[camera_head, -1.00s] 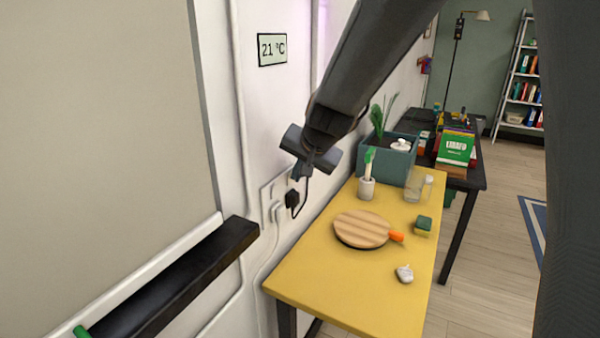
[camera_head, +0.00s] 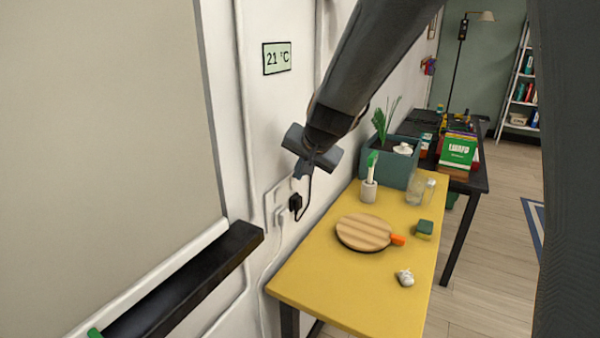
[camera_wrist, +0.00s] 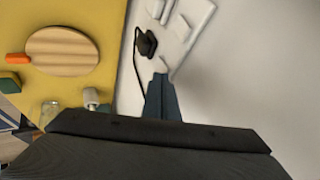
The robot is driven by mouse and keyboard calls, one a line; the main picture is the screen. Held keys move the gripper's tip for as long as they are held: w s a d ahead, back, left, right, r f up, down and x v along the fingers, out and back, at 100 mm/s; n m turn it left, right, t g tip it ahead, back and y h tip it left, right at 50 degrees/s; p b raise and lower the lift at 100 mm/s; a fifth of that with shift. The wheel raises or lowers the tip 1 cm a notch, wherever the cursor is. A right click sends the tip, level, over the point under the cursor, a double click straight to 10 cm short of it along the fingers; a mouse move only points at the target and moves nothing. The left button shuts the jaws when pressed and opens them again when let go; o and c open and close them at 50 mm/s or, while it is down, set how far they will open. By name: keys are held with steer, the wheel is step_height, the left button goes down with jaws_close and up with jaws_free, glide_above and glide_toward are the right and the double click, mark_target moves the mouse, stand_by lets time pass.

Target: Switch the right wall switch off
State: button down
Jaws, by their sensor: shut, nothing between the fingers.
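A white wall plate (camera_head: 271,212) is on the wall left of the yellow table, with a black plug (camera_head: 295,203) and a white plug (camera_head: 280,215) in it. The plate (camera_wrist: 190,20) and black plug (camera_wrist: 146,43) also show at the top of the wrist view. My gripper (camera_head: 302,175) is shut and empty, in front of the plate's upper part and hiding some of it. In the wrist view its fingertips (camera_wrist: 160,78) point at the plate, close to the black plug. I cannot make out the right switch or its position, nor whether the fingers touch the plate.
The yellow table (camera_head: 325,290) holds a round wooden board (camera_head: 363,232), a sponge (camera_head: 424,229), a glass jar (camera_head: 416,190) and a planter (camera_head: 390,168). A black ledge (camera_head: 195,275) juts out at left. Cables hang near the plate. Floor at right is clear.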

steer(key=shift+d, duration=0.1)
stand_by(0.3)
steer(key=d+b+v, duration=0.1)
steer(key=b+v, duration=0.1)
steer(key=v, duration=1)
steer(key=s+d+f+n+g, duration=0.1)
steer(key=s+d+f+g, duration=0.1)
steer(key=s+f, duration=0.5)
steer(key=s+d+f+n+g+h, duration=0.1)
steer(key=s+d+f+n+g, duration=0.1)
steer(key=s+d+f, duration=0.3)
steer(key=s+d+f+n+g+h, duration=0.1)
steer(key=s+d+f, duration=0.3)
steer(key=s+f, duration=0.4)
step_height(320, 180, down, 2)
steer(key=shift+s+f+n+g, duration=0.15)
steer(key=shift+s+n+g, duration=0.25)
steer(key=shift+n+g, duration=0.25)
steer(key=shift+d, duration=0.1)
